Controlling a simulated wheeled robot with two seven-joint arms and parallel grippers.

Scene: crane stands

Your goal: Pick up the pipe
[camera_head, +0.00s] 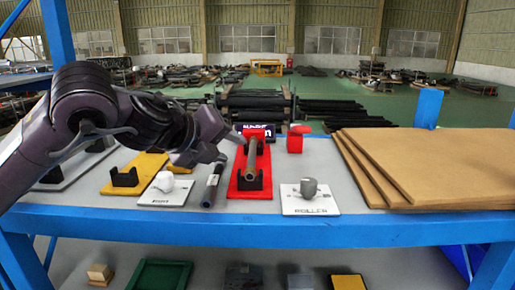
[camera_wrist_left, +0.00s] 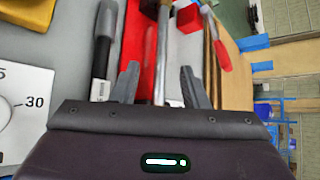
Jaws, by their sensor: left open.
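The grey pipe (camera_head: 252,158) lies lengthwise in black cradles on a red base (camera_head: 236,190), in the middle of the shelf. My left gripper (camera_head: 232,143) comes in from the left and is over the far part of the pipe. In the left wrist view, the pipe (camera_wrist_left: 161,50) runs between the two open fingers (camera_wrist_left: 160,76). I cannot tell how far above the pipe the fingertips are, and they do not visibly grip it. My right gripper is out of view.
A black rod (camera_head: 213,180) lies just left of the red base. White plates with dials (camera_head: 310,207) stand on either side. Brown boards (camera_head: 440,165) fill the right. A red box (camera_head: 295,140) and a dark sign (camera_head: 258,131) stand behind. A blue beam (camera_head: 150,229) edges the front.

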